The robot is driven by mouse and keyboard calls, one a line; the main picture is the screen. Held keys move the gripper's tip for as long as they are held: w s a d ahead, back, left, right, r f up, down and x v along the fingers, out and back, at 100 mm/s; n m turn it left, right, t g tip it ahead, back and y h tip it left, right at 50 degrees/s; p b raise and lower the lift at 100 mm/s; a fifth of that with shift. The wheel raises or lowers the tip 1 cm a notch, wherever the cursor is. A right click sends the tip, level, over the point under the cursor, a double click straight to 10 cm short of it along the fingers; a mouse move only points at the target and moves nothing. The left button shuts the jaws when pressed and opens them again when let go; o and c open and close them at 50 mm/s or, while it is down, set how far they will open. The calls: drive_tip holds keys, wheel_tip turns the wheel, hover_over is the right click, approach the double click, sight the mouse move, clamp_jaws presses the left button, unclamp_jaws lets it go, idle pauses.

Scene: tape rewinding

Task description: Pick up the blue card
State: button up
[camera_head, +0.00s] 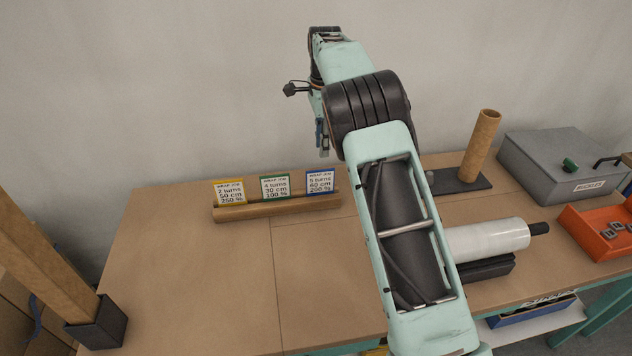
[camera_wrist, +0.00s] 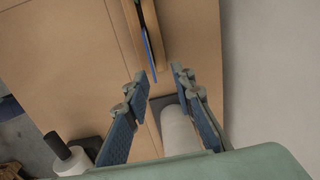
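The blue card (camera_head: 320,182), marked 5 turns, 60 cm and 200 %, stands upright at the right end of a wooden holder (camera_head: 262,210). In the wrist view the blue card (camera_wrist: 151,58) shows nearly edge-on, a thin blue strip in the holder (camera_wrist: 148,22). My gripper (camera_head: 322,150) is above the card in the head view, partly hidden by my arm. In the wrist view my gripper (camera_wrist: 160,76) is open and empty, its two fingertips apart, with the card just beyond the gap between them.
A green card (camera_head: 275,187) and a yellow card (camera_head: 229,192) stand left in the holder. To the right are an upright cardboard tube (camera_head: 480,146), a white roll (camera_head: 490,239), a grey box (camera_head: 560,165) and an orange bin (camera_head: 588,236). The table's left part is clear.

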hover_over(320, 182)
drive_tip(key=shift+g, duration=0.4)
wheel_tip(320, 182, down, 8)
drive_tip(key=shift+r, duration=0.2)
drive_tip(key=shift+w+f, duration=0.1)
drive_tip(key=shift+f, duration=2.8)
clamp_jaws()
